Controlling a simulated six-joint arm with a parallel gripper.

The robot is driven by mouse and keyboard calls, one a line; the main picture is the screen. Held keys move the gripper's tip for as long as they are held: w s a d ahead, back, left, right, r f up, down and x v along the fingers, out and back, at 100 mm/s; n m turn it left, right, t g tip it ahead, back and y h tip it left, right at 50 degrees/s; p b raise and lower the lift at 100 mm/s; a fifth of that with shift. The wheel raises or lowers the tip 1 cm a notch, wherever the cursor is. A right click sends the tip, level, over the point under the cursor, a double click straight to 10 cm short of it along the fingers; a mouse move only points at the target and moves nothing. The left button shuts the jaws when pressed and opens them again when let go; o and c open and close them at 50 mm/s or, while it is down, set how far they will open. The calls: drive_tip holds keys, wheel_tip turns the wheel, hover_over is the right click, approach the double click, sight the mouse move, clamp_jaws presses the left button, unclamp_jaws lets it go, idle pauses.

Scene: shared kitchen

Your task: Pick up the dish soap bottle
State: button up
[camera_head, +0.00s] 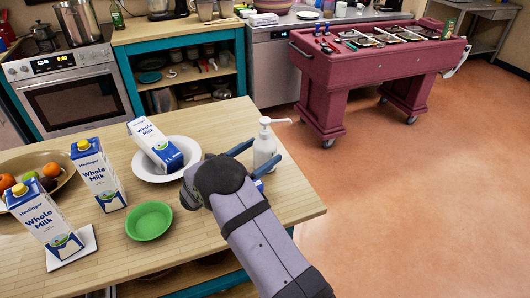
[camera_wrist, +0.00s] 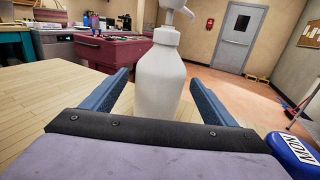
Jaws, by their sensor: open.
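The dish soap bottle (camera_head: 265,146) is white with a pump top and stands upright near the right end of the wooden table (camera_head: 290,197). In the wrist view the bottle (camera_wrist: 158,86) rises ahead of my gripper (camera_wrist: 158,80), roughly centred between the two blue fingers. My gripper (camera_head: 258,152) is open, with a finger on either side of the bottle's lower part. I see gaps between the fingers and the bottle in the wrist view. The pump nozzle points right.
A milk carton (camera_head: 155,145) leans in a white bowl (camera_head: 148,167) left of my gripper. A green bowl (camera_head: 149,221), two more upright cartons and a fruit bowl (camera_head: 62,183) stand further left. A blue-capped thing (camera_wrist: 292,150) is close by my gripper's right side.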

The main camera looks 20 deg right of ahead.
sight(265, 122)
drive_tip(key=shift+x, duration=1.1)
drive_tip(key=c, duration=1.7)
drive_tip(key=shift+r, duration=0.15)
drive_tip(key=shift+c, duration=1.2)
drive_tip(key=shift+r+b, duration=0.95)
drive_tip(key=shift+r, duration=4.1)
